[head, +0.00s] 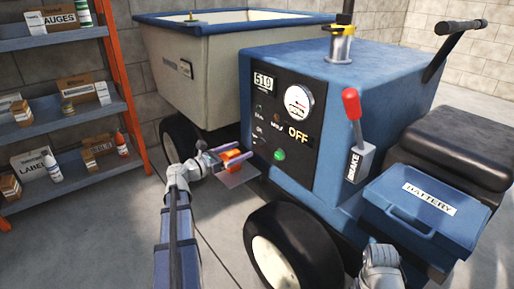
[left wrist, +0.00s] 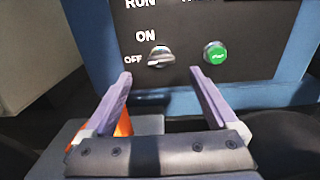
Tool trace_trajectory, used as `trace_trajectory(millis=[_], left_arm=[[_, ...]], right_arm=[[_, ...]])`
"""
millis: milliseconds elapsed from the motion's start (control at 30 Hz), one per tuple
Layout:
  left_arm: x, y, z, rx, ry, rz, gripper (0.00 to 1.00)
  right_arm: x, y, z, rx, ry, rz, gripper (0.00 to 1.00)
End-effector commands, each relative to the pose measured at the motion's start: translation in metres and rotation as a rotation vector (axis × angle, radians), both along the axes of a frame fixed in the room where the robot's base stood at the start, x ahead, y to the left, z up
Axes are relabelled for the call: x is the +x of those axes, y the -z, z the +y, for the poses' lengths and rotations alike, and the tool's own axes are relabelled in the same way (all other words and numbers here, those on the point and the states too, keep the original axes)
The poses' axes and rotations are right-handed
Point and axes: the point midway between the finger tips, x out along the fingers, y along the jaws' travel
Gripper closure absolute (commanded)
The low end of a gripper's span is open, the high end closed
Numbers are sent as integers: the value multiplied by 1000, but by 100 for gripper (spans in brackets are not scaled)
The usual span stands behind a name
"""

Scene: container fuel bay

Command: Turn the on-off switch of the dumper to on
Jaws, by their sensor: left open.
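The dumper's on-off switch (left wrist: 161,57) is a small grey knob on the black panel, with ON printed above it and OFF at its left. Its grip lies roughly level, with one end toward OFF. In the head view the panel (head: 268,82) also bears a large yellow OFF. My left gripper (left wrist: 165,78) is open and empty, facing the panel with the switch ahead between its fingers, apart from it. In the head view the left gripper (head: 238,158) is low in front of the panel. Only a pale link of my right arm shows; its fingers are not visible.
A green button (left wrist: 215,52) is right of the switch. The brake lever (head: 352,108) and blue battery box (head: 415,207) stand to the right. A shelf rack (head: 112,55) is at the left, and a front wheel (head: 272,262) is below.

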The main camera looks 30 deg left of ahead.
Motion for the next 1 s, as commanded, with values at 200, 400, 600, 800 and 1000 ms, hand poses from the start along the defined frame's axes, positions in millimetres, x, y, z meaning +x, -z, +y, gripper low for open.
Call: trace_trajectory(millis=[200, 400, 600, 800, 1000], left_arm=[[27, 0, -11, 2, 4, 0, 7], [54, 0, -22, 4, 4, 1, 7], [69, 0, -29, 4, 2, 1, 7], [71, 0, -30, 4, 2, 1, 7], [71, 0, -30, 4, 2, 1, 14]], right_arm=[[0, 0, 0, 0, 0, 0, 11], [0, 0, 0, 0, 0, 0, 11], [0, 0, 0, 0, 0, 0, 11], [0, 0, 0, 0, 0, 0, 11], [0, 0, 0, 0, 0, 0, 11]])
